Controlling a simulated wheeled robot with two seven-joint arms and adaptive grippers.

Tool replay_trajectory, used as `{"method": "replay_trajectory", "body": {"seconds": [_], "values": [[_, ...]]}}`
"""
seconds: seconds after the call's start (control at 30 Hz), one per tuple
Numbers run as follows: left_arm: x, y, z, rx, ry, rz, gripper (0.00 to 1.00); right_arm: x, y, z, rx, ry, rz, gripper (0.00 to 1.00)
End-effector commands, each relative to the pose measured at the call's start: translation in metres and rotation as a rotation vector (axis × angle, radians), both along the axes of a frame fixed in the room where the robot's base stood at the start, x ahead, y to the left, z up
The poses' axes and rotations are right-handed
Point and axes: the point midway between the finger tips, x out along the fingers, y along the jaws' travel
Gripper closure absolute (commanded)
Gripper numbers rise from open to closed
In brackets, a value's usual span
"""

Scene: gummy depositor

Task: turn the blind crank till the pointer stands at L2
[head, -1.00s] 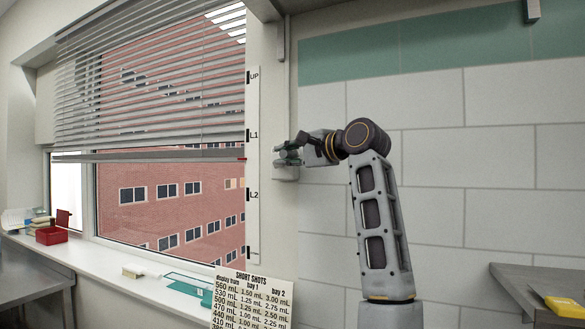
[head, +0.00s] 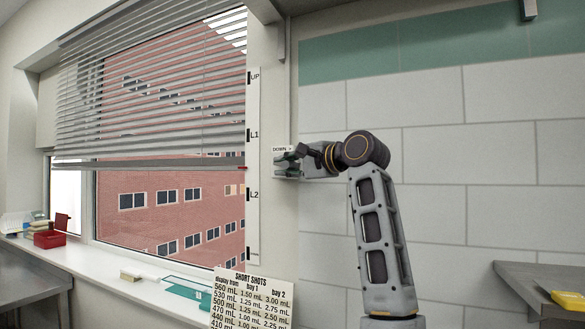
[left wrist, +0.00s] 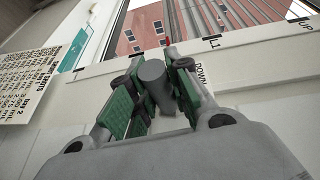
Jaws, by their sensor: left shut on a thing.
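The blind (head: 150,110) hangs over the window with its bottom rail a little below the L1 mark. The red pointer (head: 243,168) at the rail's right end stands between L1 and L2 on the scale strip (head: 253,215), roughly midway. My left gripper (head: 285,162) is at the crank on the wall right of the strip. In the left wrist view its green-padded fingers are shut on the grey crank knob (left wrist: 153,78). A DOWN label (head: 280,149) shows beside the gripper. The crank's base is mostly hidden by the gripper. My right gripper is not in view.
A SHORT SHOTS chart (head: 250,300) stands below the strip. The sill holds a red box (head: 48,239) and a teal-edged card (head: 188,288). A grey counter (head: 535,285) with a yellow item (head: 568,301) is at right. The tiled wall around the arm is clear.

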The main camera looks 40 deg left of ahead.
Motion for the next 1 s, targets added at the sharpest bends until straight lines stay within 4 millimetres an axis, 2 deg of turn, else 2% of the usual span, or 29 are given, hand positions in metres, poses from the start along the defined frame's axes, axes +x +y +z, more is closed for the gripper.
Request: {"method": "replay_trajectory", "body": {"seconds": [0.03, 0.2, 0.37, 0.67, 1.0], "values": [[0.000, 0.002, -0.009, -0.004, 0.002, 0.002, 0.98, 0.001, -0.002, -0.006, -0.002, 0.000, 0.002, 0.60], [-0.002, 0.004, -0.019, -0.004, 0.002, 0.002, 0.98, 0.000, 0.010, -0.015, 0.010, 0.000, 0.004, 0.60], [-0.002, 0.004, -0.020, -0.004, 0.002, 0.002, 0.98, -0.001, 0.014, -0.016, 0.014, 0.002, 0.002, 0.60], [-0.002, 0.004, -0.021, -0.004, 0.002, 0.000, 0.98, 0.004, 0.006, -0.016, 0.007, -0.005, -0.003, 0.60], [-0.006, 0.015, -0.038, -0.005, 0.002, 0.000, 0.98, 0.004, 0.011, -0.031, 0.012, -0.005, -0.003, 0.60]]}}
